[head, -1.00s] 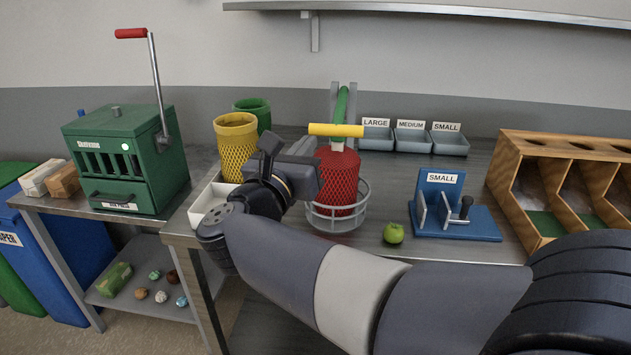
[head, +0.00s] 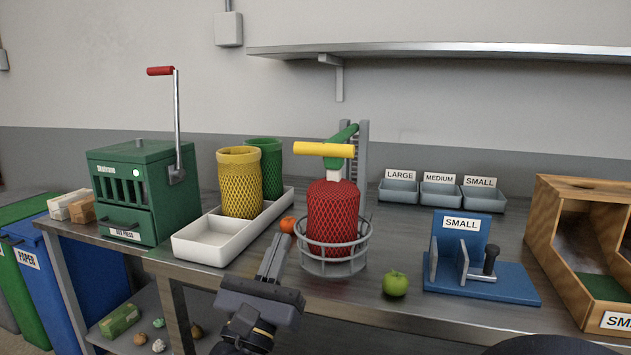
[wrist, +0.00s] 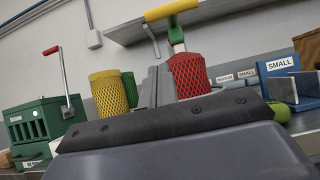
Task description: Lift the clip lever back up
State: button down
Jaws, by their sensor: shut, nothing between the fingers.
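The clip lever is a green arm (head: 341,136) with a yellow crossbar handle (head: 324,149), on a grey upright post (head: 362,165) behind the red mesh bag (head: 333,210). The crossbar sits just above the bag's white gathered neck (head: 333,176). The bag stands upright in a grey wire ring holder (head: 332,262). In the wrist view the yellow handle (wrist: 171,10) shows at the top, above the red bag (wrist: 188,74). My gripper (head: 275,243) is shut and empty, front-left of the holder and below the handle, apart from both.
A white tray (head: 208,245) holds yellow (head: 240,180) and green mesh sleeves behind my gripper. An orange fruit (head: 287,224) lies left of the bag. A green apple (head: 395,284) lies right of the holder. The blue SMALL fixture (head: 482,275) and wooden bins (head: 548,220) stand at right.

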aim_at(342, 156)
jog(key=shift+w, duration=0.1)
dwell(0.3)
jog(key=s+r+p+x, duration=0.1)
jog(key=r+p+x, duration=0.1)
jog(key=x, duration=1)
jog(key=shift+r, duration=0.35)
jog(key=shift+a, duration=0.1)
